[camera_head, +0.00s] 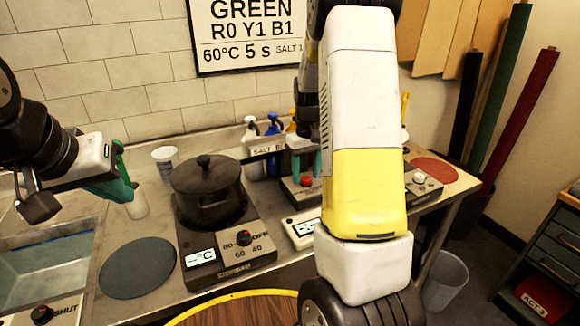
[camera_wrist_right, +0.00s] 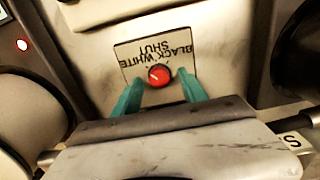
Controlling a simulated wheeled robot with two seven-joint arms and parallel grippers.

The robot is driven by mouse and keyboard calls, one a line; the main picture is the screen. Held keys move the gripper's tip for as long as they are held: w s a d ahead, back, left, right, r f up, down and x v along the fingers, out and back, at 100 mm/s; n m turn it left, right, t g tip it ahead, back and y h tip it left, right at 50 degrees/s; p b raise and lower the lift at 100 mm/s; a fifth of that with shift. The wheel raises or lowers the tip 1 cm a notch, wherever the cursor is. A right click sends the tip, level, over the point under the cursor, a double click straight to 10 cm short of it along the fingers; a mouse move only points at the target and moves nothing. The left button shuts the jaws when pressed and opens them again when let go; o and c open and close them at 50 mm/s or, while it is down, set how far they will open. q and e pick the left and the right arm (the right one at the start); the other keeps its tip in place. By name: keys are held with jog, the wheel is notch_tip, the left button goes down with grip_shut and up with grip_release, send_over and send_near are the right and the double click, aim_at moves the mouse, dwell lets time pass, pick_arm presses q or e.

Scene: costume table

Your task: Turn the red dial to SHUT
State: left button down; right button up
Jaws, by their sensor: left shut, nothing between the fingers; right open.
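The red dial (camera_wrist_right: 159,75) sits on a plate (camera_wrist_right: 128,52) lettered BLACK, WHITE and SHUT, upside down in the right wrist view. I cannot tell which word the dial points to. In the head view the red dial (camera_head: 306,182) shows small on a dark unit behind my right arm. My right gripper (camera_wrist_right: 161,79) is open, its teal fingers on either side of the dial; I cannot tell whether they touch it. It also shows in the head view (camera_head: 306,166), partly hidden. My left gripper (camera_head: 122,186) is shut and empty above the counter at left.
A black pot (camera_head: 208,190) stands on a hotplate with a black knob (camera_head: 243,238). Another black knob (camera_head: 42,314) beside a SHUT label is at lower left, near a sink. Spray bottles (camera_head: 272,125) and a white cup (camera_head: 165,160) stand behind. My right arm hides much of the counter.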

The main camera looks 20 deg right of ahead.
jog(key=shift+f, duration=0.35)
grip_shut()
jog(key=shift+m, duration=0.3)
jog(key=m, duration=0.4)
jog(key=shift+m, duration=2)
